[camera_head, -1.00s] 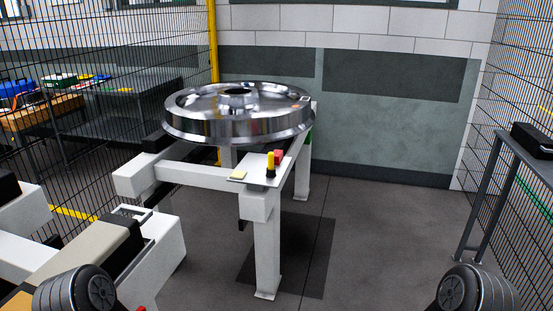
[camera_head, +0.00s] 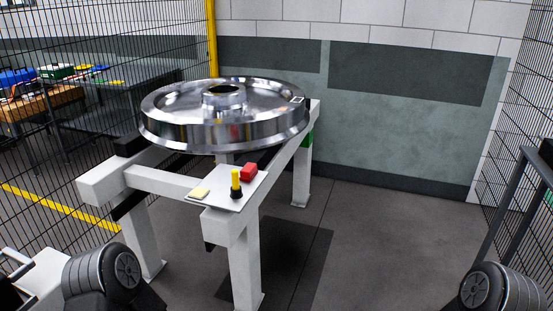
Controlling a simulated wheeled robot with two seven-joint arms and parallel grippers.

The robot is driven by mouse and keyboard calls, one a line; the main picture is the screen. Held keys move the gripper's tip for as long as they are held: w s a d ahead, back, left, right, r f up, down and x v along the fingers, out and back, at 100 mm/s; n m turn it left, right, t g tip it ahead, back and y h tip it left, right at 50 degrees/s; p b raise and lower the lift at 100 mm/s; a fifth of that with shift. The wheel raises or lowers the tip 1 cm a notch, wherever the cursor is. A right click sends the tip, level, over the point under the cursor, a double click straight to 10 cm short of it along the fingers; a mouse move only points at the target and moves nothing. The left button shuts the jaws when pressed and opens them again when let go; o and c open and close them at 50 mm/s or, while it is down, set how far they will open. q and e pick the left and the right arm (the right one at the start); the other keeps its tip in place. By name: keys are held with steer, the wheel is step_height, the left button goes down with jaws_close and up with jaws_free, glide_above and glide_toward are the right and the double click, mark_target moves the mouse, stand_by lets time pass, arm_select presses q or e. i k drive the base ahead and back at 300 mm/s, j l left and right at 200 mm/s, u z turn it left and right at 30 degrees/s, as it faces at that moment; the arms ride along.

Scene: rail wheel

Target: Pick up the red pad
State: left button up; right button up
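A small red pad (camera_head: 249,172) lies on a white plate (camera_head: 224,197) at the near right corner of a white stand. A yellow marker with a black base (camera_head: 235,183) stands upright just left of the pad. A pale yellow pad (camera_head: 199,194) lies further left on the same plate. Dark rounded parts of my two arms show at the bottom left and bottom right. Neither gripper's fingers are in view.
A large shiny rail wheel (camera_head: 225,117) lies flat on the white stand (camera_head: 163,180), close behind the plate. Mesh fencing runs along both sides. A dark table (camera_head: 548,160) stands at the right edge. The floor (camera_head: 370,245) right of the stand is clear.

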mark_target(248, 172)
steer(key=i+l, duration=0.55)
steer(key=l, duration=0.15)
steer(key=i+l, duration=1.15)
steer(key=l, duration=0.25)
steer(key=i+l, duration=0.55)
steer(key=l, duration=0.15)
steer(key=u, duration=3.15)
